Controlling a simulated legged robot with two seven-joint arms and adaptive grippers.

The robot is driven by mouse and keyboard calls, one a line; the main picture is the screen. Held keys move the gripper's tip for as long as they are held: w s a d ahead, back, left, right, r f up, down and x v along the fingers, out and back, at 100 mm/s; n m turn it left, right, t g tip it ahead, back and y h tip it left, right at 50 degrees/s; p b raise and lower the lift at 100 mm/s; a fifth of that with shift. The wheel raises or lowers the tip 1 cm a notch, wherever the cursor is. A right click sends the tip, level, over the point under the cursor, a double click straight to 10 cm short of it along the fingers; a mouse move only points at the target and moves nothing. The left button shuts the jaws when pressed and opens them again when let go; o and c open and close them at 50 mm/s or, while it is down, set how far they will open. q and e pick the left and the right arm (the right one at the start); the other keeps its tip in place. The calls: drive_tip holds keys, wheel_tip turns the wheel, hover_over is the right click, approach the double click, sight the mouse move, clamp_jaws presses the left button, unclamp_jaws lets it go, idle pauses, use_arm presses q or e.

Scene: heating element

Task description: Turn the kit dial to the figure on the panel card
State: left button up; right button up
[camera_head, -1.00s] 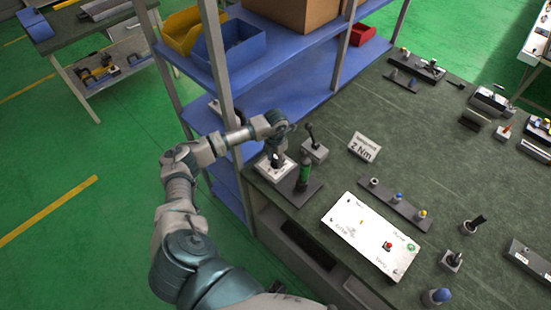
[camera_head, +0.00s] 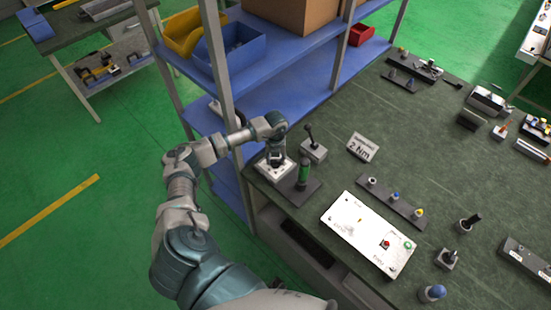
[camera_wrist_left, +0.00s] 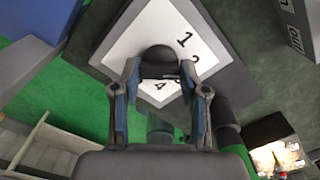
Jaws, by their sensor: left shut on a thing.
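The kit dial's white plate (camera_head: 286,172) sits near the left corner of the dark green table; in the left wrist view the plate (camera_wrist_left: 150,32) shows the figures 1 and 4 and a partly hidden one. My left gripper (camera_head: 277,159) is over it, shut on the black dial knob (camera_wrist_left: 159,60), a finger on each side. Where the knob points cannot be told. The panel card (camera_head: 363,148) stands on the table to the right of the dial and reads "2 Nm". My right gripper is not in view.
A green-handled tool (camera_head: 304,172) stands close to the right of the dial. A lever box (camera_head: 313,148) is just behind. A white control panel (camera_head: 368,235) and a bit rack (camera_head: 391,203) lie to the right. A blue shelf (camera_head: 290,75) rises behind left.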

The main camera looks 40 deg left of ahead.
use_arm(q)
drive_tip(key=shift+w+a+r, duration=0.15)
idle(0.4)
drive_tip(key=o, duration=1.1)
drive_tip(key=shift+o, duration=0.2)
wheel_tip(320, 180, up, 12)
drive_tip(key=shift+f, duration=0.2)
drive_tip(key=shift+a, duration=0.1)
